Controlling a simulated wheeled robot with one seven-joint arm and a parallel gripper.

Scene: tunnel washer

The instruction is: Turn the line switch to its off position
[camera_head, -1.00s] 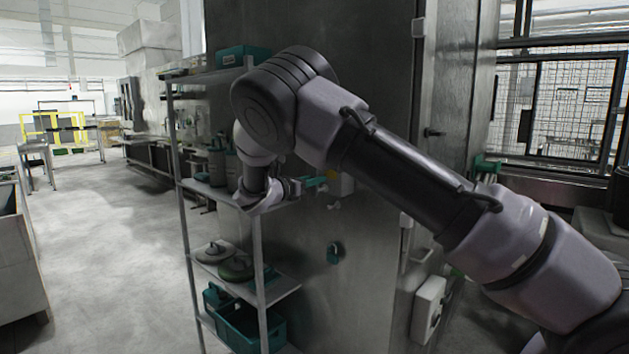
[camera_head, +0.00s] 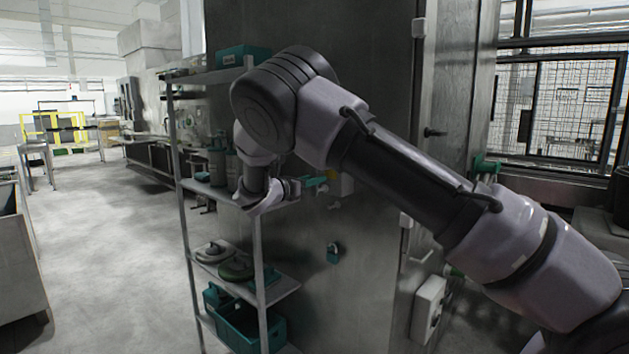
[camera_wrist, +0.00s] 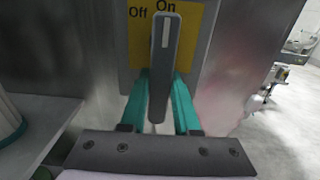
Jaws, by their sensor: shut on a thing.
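The line switch (camera_wrist: 165,62) is a dark grey lever with a white mark near its top end. It stands nearly upright in the wrist view, with its top end by the word On. Its yellow plate (camera_wrist: 139,48) has Off to the left of On. My gripper (camera_wrist: 159,88) has teal fingers, one on each side of the lever, and is shut on it. In the head view my gripper (camera_head: 316,182) is small, at the cabinet face beside the yellow plate (camera_head: 346,184). The lever itself cannot be made out there.
The switch is on a tall grey metal cabinet (camera_head: 350,300). A metal shelf rack (camera_head: 186,235) with teal bins (camera_head: 240,322) stands close on its left. A teal padlock-like item (camera_head: 334,252) hangs below. Open floor (camera_head: 100,240) lies to the left.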

